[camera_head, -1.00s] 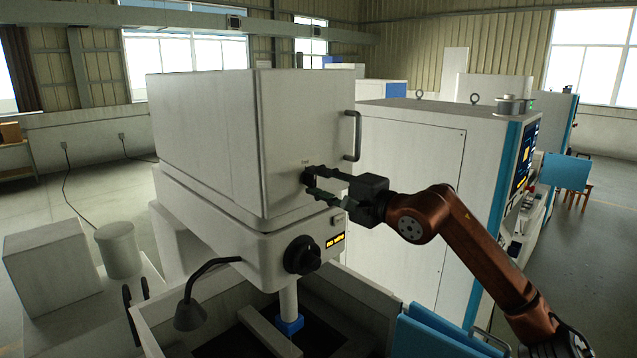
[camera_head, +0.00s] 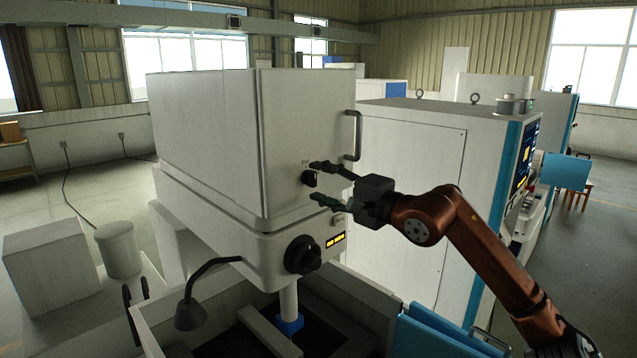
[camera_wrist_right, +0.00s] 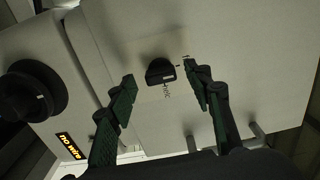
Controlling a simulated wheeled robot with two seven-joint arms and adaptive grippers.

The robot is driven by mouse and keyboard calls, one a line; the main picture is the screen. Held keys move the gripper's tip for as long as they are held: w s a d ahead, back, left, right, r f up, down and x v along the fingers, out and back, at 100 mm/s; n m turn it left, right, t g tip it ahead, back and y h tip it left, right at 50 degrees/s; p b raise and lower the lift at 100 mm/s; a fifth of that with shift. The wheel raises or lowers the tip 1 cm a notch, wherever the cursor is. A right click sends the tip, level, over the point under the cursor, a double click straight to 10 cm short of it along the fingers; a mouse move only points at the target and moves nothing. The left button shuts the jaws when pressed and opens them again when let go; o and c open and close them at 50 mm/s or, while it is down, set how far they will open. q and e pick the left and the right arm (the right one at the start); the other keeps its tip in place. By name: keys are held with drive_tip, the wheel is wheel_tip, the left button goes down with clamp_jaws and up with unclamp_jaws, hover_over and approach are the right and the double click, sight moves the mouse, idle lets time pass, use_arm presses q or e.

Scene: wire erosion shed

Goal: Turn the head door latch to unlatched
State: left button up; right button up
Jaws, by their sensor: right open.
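The head door latch (camera_head: 309,179) is a small black knob on the front of the white head door (camera_head: 290,135), below and left of the door's handle. In the right wrist view the latch (camera_wrist_right: 160,71) shows a pale mark and sits beyond the fingertips, between their lines, with printed labels beside it. My right gripper (camera_head: 318,182) is open and empty in front of the door, its fingers just right of the latch and apart from it. It also shows in the right wrist view (camera_wrist_right: 160,76). My left gripper is not in view.
A curved door handle (camera_head: 357,136) stands out above the right gripper. A larger black knob (camera_head: 302,255) and a yellow-lettered display (camera_head: 335,241) sit below. A lamp on a bent neck (camera_head: 192,312) stands at the lower left. A white cabinet (camera_head: 410,150) stands behind the gripper.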

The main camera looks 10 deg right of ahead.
drive_tip(key=v, duration=1.1)
